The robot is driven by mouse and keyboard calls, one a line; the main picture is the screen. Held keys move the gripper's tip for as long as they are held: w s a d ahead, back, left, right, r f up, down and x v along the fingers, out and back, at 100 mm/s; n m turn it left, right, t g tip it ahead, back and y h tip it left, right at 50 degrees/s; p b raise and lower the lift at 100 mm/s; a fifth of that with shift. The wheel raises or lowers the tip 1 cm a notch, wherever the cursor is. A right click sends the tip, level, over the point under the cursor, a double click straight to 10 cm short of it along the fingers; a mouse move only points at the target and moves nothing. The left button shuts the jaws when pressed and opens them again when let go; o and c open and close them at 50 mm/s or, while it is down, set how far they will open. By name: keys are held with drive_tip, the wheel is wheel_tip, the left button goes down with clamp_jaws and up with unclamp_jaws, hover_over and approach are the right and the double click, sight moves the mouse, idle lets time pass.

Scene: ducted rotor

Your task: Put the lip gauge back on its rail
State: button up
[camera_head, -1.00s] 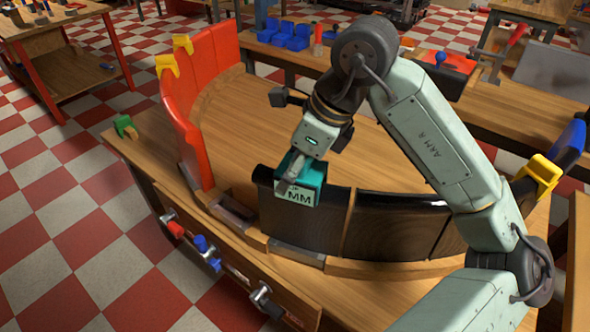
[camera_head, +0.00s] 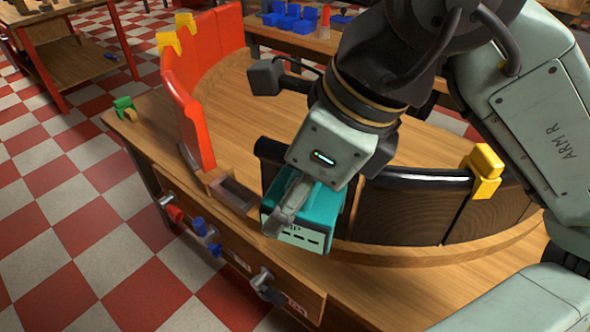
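The lip gauge (camera_head: 318,205) is a teal box with a pale display face showing dashes and partly hidden lettering. My gripper (camera_head: 292,208) is shut on it, with one grey finger across its near side. The gauge is in front of the left end of the dark curved panel (camera_head: 412,205) and above the bench's front part. Whether it still touches the panel is hard to tell. I cannot pick out its rail for certain. The bench front (camera_head: 235,258) carries a row of fittings: a red one (camera_head: 174,213), blue ones (camera_head: 207,238) and a dark one (camera_head: 266,286).
A red curved panel (camera_head: 190,115) with yellow clips (camera_head: 168,43) stands at the left. A yellow clip (camera_head: 486,172) sits on the dark panels at the right. A green and yellow piece (camera_head: 124,108) lies at the bench's left corner. The wooden middle (camera_head: 245,105) is open.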

sight(275, 192)
drive_tip(key=shift+s+r, duration=0.35)
drive_tip(key=shift+r+p, duration=1.7)
drive_tip(key=shift+r, duration=0.5)
